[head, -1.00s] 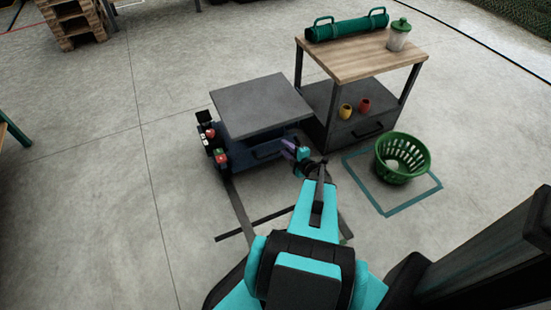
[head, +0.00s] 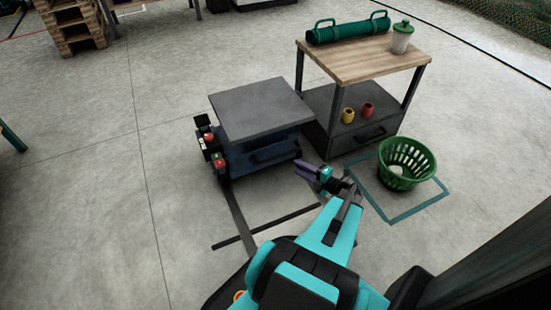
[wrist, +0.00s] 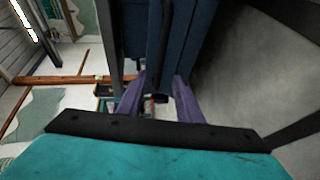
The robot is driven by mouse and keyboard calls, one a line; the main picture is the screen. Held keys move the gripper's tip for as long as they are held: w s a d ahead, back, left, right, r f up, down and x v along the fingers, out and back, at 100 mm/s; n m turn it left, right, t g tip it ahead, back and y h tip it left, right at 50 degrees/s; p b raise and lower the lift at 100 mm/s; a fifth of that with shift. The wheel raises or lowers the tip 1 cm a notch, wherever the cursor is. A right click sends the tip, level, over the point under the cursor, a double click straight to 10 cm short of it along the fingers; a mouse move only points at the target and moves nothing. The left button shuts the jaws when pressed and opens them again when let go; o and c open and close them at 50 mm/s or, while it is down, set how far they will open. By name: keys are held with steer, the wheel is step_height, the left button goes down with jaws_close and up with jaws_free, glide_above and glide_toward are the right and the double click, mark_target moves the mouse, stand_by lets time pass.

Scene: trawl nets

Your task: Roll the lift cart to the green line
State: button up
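The lift cart (head: 262,108) has a flat grey top, a dark blue body and a dark bar handle (head: 274,150) on its near side. It stands on the floor left of the wooden-topped bench. My gripper (head: 302,172) has purple fingers and is in front of the cart, to the right of and below the handle, apart from it and empty. In the wrist view the fingers (wrist: 160,88) are spread, with the cart's blue side (wrist: 190,40) beyond them. I cannot make out a plain green line on the floor.
A bench (head: 350,60) with a green roll and a jar stands right of the cart. A green basket (head: 406,165) stands inside a teal floor outline (head: 405,215). Dark strips (head: 240,218) lie on the floor before the cart.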

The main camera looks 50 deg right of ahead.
mark_target(277, 156)
steer(key=shift+w, duration=0.1)
steer(key=w+f+b, duration=0.1)
steer(key=w, duration=0.3)
steer(key=w+b, duration=0.1)
steer(key=w, duration=0.3)
steer(key=w+f+b, duration=0.1)
steer(key=w, duration=0.3)
steer(key=shift+w+f+b, duration=0.1)
steer(key=shift+f+b, duration=0.2)
steer(key=shift+b, duration=0.1)
steer(key=shift+w, duration=0.6)
